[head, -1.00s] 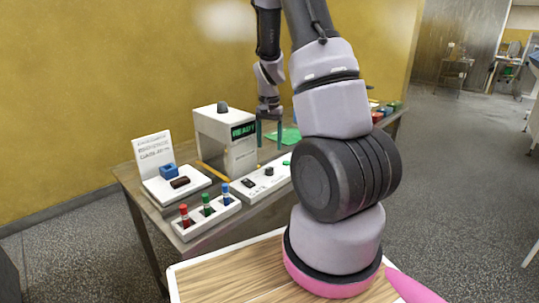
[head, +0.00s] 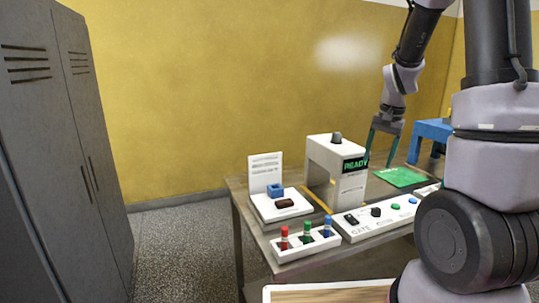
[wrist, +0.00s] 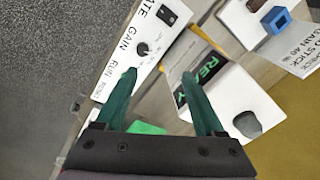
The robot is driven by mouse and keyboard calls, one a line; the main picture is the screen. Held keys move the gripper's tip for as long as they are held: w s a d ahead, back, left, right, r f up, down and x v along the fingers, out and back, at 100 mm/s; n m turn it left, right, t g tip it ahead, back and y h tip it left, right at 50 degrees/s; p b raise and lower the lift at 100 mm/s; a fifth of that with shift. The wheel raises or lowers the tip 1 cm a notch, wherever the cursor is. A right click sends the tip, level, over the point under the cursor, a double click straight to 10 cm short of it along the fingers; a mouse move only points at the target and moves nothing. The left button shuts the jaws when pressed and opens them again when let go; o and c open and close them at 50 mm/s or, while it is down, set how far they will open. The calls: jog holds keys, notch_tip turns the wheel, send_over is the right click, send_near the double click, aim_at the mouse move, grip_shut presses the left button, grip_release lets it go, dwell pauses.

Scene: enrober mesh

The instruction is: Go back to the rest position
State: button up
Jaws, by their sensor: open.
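My gripper (head: 379,162) is open and empty, fingers pointing down, above the table beside the right side of the white machine (head: 322,152) with a green READY display. In the wrist view my gripper (wrist: 159,76) shows two dark green fingers spread apart with nothing between them. The machine also shows there (wrist: 240,88), with its display close to the right finger. The white control panel (head: 368,228) with knobs and buttons stands in front of the machine; its GAIN and RUN lettering shows in the wrist view. My arm hides the table's right part.
A white rack (head: 290,250) holds red, green and blue pieces at the table's front. A white stand (head: 270,208) bears a blue block and dark bar, with a sign (head: 265,172) behind. A green mat (head: 402,177) and blue stand (head: 430,130) lie right. Grey lockers (head: 60,150) stand left.

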jog(key=s+a+r+n+t, duration=0.1)
jog(key=s+a+r+t, duration=0.1)
jog(key=s+r, duration=0.4)
jog(key=s+a+r+n+t, duration=0.1)
jog(key=s+a+r+t, duration=0.1)
jog(key=s+a+r, duration=0.2)
jog(key=s+a+r+n+t+y, duration=0.1)
jog(key=s+a+r, duration=0.3)
jog(key=s+r, duration=0.4)
jog(key=shift+s+r+n+t, duration=0.3)
jog(key=shift+r+t, duration=0.1)
jog(key=shift+r, duration=0.3)
grip_shut()
